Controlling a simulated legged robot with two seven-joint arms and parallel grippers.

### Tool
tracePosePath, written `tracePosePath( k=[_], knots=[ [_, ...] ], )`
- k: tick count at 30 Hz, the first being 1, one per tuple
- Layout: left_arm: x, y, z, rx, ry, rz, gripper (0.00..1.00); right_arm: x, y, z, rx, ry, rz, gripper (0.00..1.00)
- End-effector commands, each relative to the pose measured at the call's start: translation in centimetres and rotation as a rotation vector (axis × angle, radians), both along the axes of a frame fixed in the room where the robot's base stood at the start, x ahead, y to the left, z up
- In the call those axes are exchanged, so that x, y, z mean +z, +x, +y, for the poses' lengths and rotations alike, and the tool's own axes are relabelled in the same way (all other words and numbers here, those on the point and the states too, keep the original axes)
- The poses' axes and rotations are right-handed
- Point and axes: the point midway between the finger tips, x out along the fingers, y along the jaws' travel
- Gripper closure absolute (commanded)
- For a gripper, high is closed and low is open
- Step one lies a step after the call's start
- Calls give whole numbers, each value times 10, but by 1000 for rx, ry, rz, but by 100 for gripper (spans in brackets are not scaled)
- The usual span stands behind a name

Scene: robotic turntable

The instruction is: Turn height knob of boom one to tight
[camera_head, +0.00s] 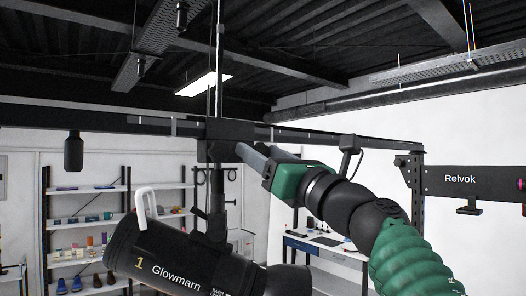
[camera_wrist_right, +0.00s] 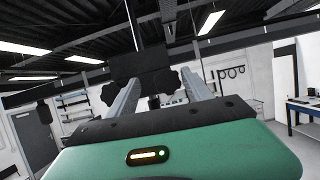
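Boom one carries a black cylindrical unit (camera_head: 165,258) marked "1 Glowmarn" at the lower left of the head view. It hangs by a black post (camera_head: 217,185) from a black clamp block (camera_head: 228,130) on the overhead rail. My right gripper (camera_head: 243,152) reaches up from the right, its grey fingers close to the block. In the right wrist view the fingers (camera_wrist_right: 160,82) are spread apart before the block (camera_wrist_right: 142,64). Dark lobed knob shapes show at the left (camera_wrist_right: 108,94) and right; I cannot tell which is the height knob, nor whether a finger touches it. My left gripper is out of view.
The dark overhead rail (camera_head: 320,138) runs across above my right arm. A black bar marked "Relvok" (camera_head: 475,182) is at the right. Shelves (camera_head: 85,225) stand at the left back and a workbench (camera_head: 335,250) stands behind my arm.

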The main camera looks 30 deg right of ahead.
Motion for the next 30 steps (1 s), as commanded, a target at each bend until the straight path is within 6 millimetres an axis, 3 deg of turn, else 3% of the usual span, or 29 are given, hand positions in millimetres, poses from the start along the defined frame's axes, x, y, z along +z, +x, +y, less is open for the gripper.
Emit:
tracePosePath(
  k=[2, 13, 30],
  knots=[
    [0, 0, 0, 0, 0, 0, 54, -1, 2, -1, 0, 1, 2, 52],
    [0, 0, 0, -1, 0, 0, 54, -2, 2, -1, -2, 2, 4, 100],
    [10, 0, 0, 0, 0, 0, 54, -1, 3, 2, 3, 127, 20, 100]
  ],
)
